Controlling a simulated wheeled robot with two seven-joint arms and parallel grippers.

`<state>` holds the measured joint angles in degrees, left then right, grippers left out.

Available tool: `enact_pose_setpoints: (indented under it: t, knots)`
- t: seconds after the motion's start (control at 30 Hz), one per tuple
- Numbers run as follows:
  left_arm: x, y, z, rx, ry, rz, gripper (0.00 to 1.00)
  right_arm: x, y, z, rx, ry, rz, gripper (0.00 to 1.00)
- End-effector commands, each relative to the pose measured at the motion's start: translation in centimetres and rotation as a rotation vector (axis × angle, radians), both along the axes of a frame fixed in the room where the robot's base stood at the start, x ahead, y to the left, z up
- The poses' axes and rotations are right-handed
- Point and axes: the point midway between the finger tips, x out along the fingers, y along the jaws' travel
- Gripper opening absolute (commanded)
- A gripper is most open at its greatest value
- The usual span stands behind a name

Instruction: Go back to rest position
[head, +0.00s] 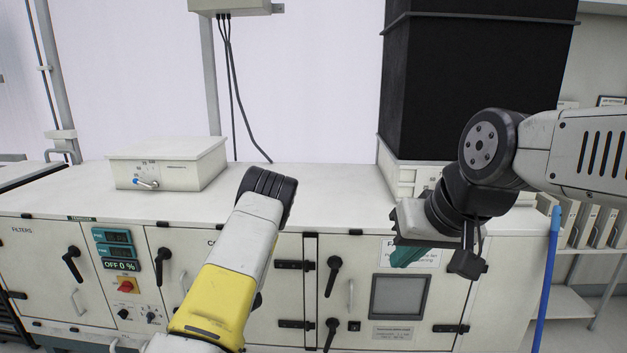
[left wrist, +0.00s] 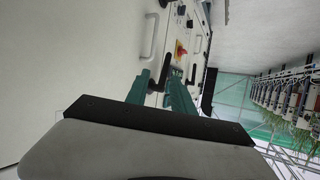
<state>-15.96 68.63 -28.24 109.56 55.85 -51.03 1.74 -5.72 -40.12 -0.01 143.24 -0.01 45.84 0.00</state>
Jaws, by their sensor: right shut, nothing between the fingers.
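My right gripper (head: 408,257) has teal fingers and hangs at the end of the right arm, in front of the white cabinet's right half. It is shut and empty. My left arm rises from the bottom middle of the head view, with a yellow band and a black joint; its gripper is hidden there. In the left wrist view, my left gripper (left wrist: 157,88) shows two teal fingers with a gap between them and nothing held.
A long white cabinet (head: 330,190) with doors and black handles stands ahead. On it are a white box (head: 168,160) and a tall black duct (head: 470,80). A blue pole (head: 548,275) stands at the right. The left wrist view shows hanging plants (left wrist: 285,100).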

Motion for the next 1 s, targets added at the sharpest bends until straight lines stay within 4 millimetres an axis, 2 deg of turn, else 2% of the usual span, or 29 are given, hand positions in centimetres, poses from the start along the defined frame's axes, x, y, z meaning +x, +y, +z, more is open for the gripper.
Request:
enact_pose_setpoints:
  t: [0.27,0.37,0.47,0.63,0.77,0.87,1.0]
  knots:
    - [1.3,-2.5,2.9,-0.165,0.011,-0.036,0.29,0.0,0.0,0.0,0.0,0.0,0.0,0.0]
    - [1.8,-4.0,4.6,-0.247,0.019,-0.065,0.29,0.0,0.0,0.0,0.0,0.0,0.0,0.0]
    - [2.2,-6.1,7.2,-0.35,0.029,-0.113,0.29,0.0,0.0,0.0,0.0,0.0,0.0,0.0]
    - [1.6,-11.0,13.5,-0.535,0.059,-0.247,0.29,0.0,0.0,0.0,0.0,0.0,0.0,0.0]
    - [-0.2,-14.5,18.7,-0.641,0.092,-0.37,0.29,0.0,0.0,0.0,0.0,0.0,0.0,0.0]
    - [-2.4,-17.1,22.8,-0.697,0.121,-0.474,0.29,0.0,0.0,0.0,0.0,0.0,0.0,0.0]
    - [-6.8,-20.0,28.2,-0.737,0.171,-0.621,0.29,0.0,0.0,0.0,0.0,0.0,0.0,0.0]
